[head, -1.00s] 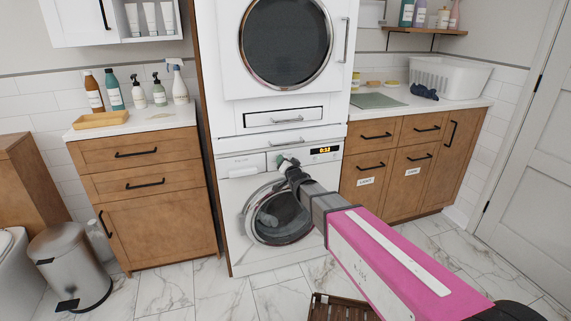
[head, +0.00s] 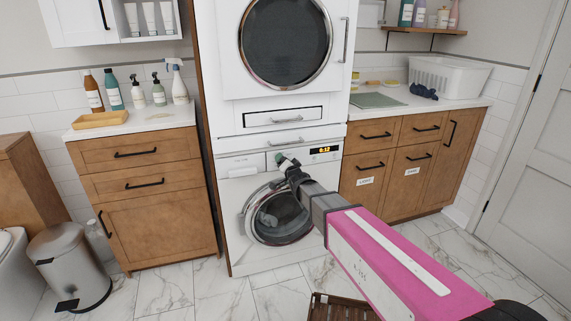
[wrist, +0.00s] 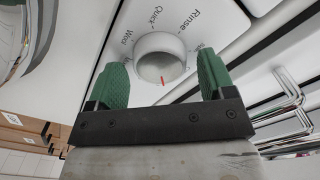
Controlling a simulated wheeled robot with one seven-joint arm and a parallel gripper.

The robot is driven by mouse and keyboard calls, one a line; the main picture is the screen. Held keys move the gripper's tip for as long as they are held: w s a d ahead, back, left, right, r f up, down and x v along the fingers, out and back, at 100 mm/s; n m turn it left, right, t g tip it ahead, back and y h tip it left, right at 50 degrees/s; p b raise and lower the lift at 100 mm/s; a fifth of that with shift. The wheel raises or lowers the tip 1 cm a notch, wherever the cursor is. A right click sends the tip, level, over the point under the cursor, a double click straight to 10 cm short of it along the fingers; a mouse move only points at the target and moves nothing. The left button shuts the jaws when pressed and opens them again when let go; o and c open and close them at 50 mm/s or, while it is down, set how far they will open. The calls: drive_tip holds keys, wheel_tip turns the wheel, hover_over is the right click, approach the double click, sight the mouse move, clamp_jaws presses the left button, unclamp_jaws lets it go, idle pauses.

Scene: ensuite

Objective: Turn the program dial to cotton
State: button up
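The program dial (wrist: 160,55) is a round white knob on the washer's white front panel. In the wrist view it sits between the two green fingers of my gripper (wrist: 161,73), with a gap on each side. The gripper is open. The dial's red mark points toward the bottom of the wrist picture. The words Wool, Quick and Rinse are readable on the far side of the dial; other labels are cut off or hidden by the fingers. In the head view my gripper (head: 285,160) is at the washer's panel (head: 240,164) and covers the dial.
The washer's round door (head: 277,217) is below the panel, and a lit display (head: 324,150) is to the right. A dryer (head: 285,45) is stacked above. Wooden cabinets (head: 140,200) flank the machines. A slatted wooden item (head: 340,308) lies on the floor in front.

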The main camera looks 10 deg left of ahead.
idle(0.3)
drive_tip(key=v, duration=1)
drive_tip(key=shift+s+d, duration=0.3)
drive_tip(key=s+d+f+g+h, duration=0.1)
drive_tip(key=d+f+g+h, duration=0.4)
drive_tip(key=d, duration=0.7)
drive_tip(key=s+d+f+g+h, duration=0.1)
drive_tip(key=d+f+g+h, duration=0.15)
drive_tip(key=d+f, duration=0.65)
drive_tip(key=s+d+f+n+g+h, duration=0.1)
drive_tip(key=s+d+n+g, duration=0.1)
drive_tip(key=s+d+g, duration=0.6)
drive_tip(key=s+d, duration=0.5)
drive_tip(key=d, duration=0.4)
drive_tip(key=shift+s+d+f+n+h, duration=0.2)
drive_tip(key=shift+s+f+n+h, duration=0.15)
drive_tip(key=shift+f+n, duration=0.05)
